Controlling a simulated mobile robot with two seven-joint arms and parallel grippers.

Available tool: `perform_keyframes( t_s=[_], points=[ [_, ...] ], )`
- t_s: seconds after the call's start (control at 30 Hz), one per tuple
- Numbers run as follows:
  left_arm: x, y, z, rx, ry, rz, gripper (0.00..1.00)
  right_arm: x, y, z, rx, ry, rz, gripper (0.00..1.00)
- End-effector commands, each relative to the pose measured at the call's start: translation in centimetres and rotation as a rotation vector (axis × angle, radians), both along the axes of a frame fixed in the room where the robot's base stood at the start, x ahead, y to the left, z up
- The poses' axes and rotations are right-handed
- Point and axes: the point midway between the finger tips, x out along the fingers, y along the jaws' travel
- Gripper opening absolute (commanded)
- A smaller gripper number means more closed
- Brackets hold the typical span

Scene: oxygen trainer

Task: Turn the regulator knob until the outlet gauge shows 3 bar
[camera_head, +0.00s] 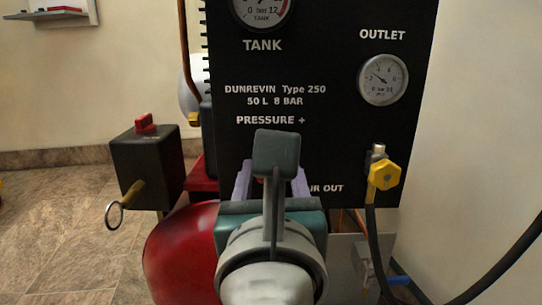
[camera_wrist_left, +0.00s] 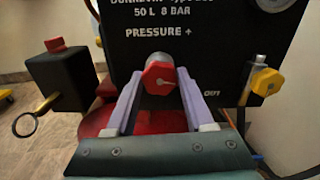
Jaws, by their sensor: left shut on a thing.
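The regulator knob is red with a pale pointer line; in the left wrist view the knob (camera_wrist_left: 160,78) sits under the "PRESSURE +" label. My left gripper (camera_wrist_left: 160,84) has its two lavender fingers on either side of the knob, shut on it. In the head view my left gripper (camera_head: 271,182) and wrist hide most of the knob. The outlet gauge (camera_head: 383,80) is at the panel's upper right. Its needle points up and left, around the low numbers; the exact reading is too small to tell. My right gripper is not in view.
A yellow valve handle (camera_head: 384,176) with a black hose (camera_head: 374,245) is at the right of the black panel (camera_head: 300,60). A dark box (camera_head: 146,165) with a red switch and ring pull stands left. The red tank (camera_head: 180,255) is below. The tank gauge (camera_head: 262,8) is partly cut off.

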Motion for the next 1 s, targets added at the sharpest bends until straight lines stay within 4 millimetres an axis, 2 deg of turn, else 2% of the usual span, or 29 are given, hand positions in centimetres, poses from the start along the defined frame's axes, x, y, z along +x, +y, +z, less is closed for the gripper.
perform_keyframes(
  t_s=[0.03, 0.07, 0.37, 0.4, 0.67, 0.9, 1.0],
  points=[
    [0.01, 0.03, 0.47, 0.033, 0.003, 0.000, 0.00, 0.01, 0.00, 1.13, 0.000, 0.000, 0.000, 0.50],
    [0.01, 0.02, 0.37, 0.048, 0.004, 0.000, 0.00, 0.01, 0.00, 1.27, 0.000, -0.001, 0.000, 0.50],
    [0.00, 0.02, -0.05, 0.070, 0.001, 0.000, 0.00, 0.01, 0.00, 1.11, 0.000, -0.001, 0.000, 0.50],
    [0.00, 0.02, -0.05, 0.069, 0.001, 0.000, 0.54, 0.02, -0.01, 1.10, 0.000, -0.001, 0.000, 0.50],
    [0.00, 0.02, -0.04, 0.069, 0.001, 0.000, 0.83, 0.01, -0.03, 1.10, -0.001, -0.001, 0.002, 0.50],
    [-0.06, 0.02, 0.00, 0.068, 0.001, 0.000, 0.83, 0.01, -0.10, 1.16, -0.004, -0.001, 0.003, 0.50],
    [-0.75, 0.04, 0.08, 0.069, 0.003, 0.001, 0.83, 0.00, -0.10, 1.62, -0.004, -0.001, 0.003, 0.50]
  ],
)
